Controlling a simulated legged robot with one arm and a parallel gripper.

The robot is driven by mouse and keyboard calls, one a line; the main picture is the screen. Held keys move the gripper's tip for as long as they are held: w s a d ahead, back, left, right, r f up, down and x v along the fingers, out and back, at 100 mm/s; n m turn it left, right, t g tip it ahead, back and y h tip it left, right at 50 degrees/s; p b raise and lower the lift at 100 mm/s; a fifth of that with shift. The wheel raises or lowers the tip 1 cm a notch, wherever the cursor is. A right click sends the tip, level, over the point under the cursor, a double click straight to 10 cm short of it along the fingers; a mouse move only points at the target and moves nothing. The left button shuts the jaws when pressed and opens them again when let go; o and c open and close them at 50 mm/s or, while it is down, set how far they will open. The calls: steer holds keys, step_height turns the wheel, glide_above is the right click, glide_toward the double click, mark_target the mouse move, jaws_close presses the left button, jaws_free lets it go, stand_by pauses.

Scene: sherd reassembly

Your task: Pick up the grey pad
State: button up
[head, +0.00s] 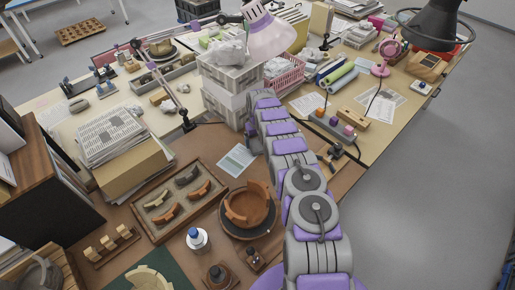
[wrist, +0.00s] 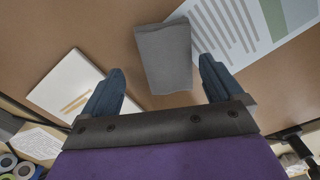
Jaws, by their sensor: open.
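The grey pad (wrist: 164,58) shows in the wrist view as a plain grey block lying on the brown table surface, near the top centre. My gripper (wrist: 160,84) is open and empty. Its two dark blue fingers stand apart, one to the left and one to the right of the pad's near end. The pad lies mostly beyond the fingertips, and I see no contact. In the head view I cannot make out the pad or the fingers; my arm covers that part of the table.
A printed sheet (wrist: 240,30) lies close to the pad's right side. A white booklet (wrist: 66,84) lies to its left. In the head view, a sherd tray (head: 147,228) and a brown bowl (head: 262,209) stand left of my arm, and a pink basket (head: 286,74) beyond it.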

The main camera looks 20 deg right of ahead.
steer(key=shift+a+f, duration=0.35)
steer(key=shift+f, duration=0.4)
steer(key=shift+s+a+f, duration=0.1)
steer(key=shift+a+f, duration=0.05)
steer(key=shift+a, duration=0.25)
steer(key=shift+d, duration=0.55)
steer(key=c, duration=0.5)
steer(key=shift+c, duration=1)
steer(key=shift+a, duration=0.45)
steer(key=c, duration=0.5)
steer(key=shift+d, duration=0.1)
